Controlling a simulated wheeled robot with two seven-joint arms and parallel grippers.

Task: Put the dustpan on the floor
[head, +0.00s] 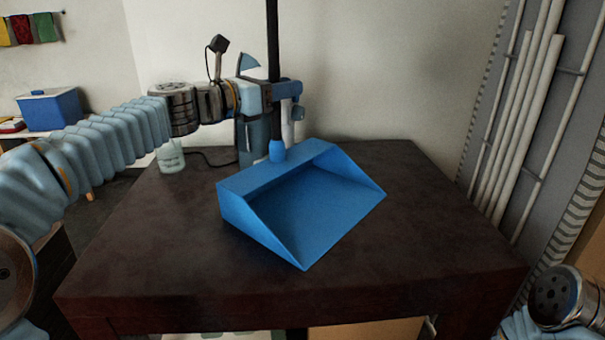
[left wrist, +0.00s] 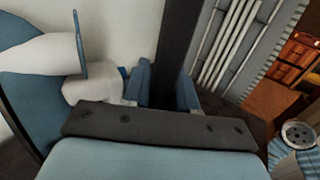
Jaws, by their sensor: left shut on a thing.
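The blue dustpan (head: 315,195) is over the dark table, with its open mouth facing the front right. I cannot tell whether its pan touches the table top. Its long black handle (head: 273,45) stands upright and runs out of the top of the picture. My left gripper (head: 285,92) is shut on the handle above the pan. In the left wrist view the black handle (left wrist: 178,45) passes between the blue fingers. The pan is hidden there. Of my right arm only a part shows at the lower right; its gripper is out of view.
The dark table (head: 400,260) fills the middle. A translucent jar (head: 171,157) stands at its back left. A blue box (head: 50,108) sits on a shelf at left. White pipes (head: 520,120) run up the right wall. Some floor shows left of the table.

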